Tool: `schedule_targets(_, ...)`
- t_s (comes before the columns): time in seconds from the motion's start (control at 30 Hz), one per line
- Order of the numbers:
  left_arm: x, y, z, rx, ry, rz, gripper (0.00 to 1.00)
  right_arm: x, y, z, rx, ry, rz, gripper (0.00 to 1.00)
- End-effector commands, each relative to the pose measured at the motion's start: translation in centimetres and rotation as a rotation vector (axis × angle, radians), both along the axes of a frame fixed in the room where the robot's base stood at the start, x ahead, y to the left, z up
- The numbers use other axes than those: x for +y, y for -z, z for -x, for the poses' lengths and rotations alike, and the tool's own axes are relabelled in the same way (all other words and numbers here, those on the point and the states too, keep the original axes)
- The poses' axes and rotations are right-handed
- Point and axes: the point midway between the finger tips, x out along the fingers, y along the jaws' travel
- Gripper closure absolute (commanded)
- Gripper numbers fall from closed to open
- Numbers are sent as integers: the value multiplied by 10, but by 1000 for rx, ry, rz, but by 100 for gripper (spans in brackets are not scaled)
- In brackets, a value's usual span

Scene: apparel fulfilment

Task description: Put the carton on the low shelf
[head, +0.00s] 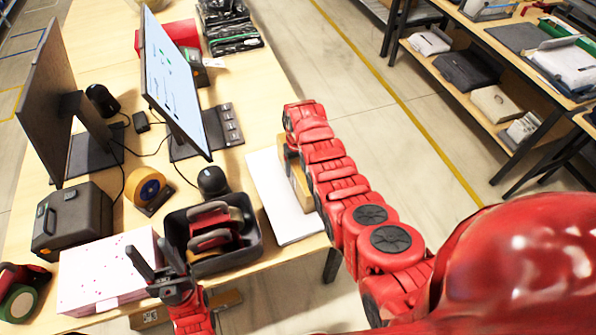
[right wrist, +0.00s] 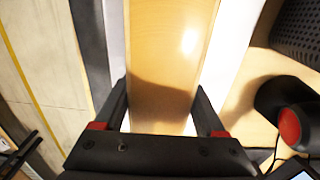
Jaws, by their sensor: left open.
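The tan carton (head: 298,185) lies on a white flat sheet at the right edge of the desk, partly hidden by my right arm. In the right wrist view the carton (right wrist: 172,60) runs between the two fingers of my right gripper (right wrist: 162,112). One finger is on each side of it; whether both touch it is not clear. A strip of white shows between the carton and the right-hand finger. My left gripper (head: 155,262) is open and empty, above the white speckled box. The low shelf (head: 440,68) is under the rack at upper right, holding folded dark and light items.
The desk holds two monitors (head: 172,75), a black bin (head: 235,262) with tape dispensers, a tape roll (head: 146,187), a dark case (head: 72,222) and a white speckled box (head: 108,270). Open floor (head: 385,130) with a yellow line lies between desk and rack.

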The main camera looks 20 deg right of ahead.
Motion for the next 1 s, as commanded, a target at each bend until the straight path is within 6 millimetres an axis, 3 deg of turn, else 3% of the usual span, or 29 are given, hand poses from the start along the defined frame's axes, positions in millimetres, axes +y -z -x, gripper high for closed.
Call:
schedule_targets(0.03,0,0,0,0,0,0,50,0,0,0,0,0,0,59)
schedule_targets(0.27,0,0,0,0,0,0,50,0,0,0,0,0,0,100)
schedule_targets(0.77,0,1,0,0,0,0,50,0,-2,-1,-1,0,0,100)
schedule_targets(1.0,0,9,0,0,0,0,50,0,-12,-2,-7,0,1,100)
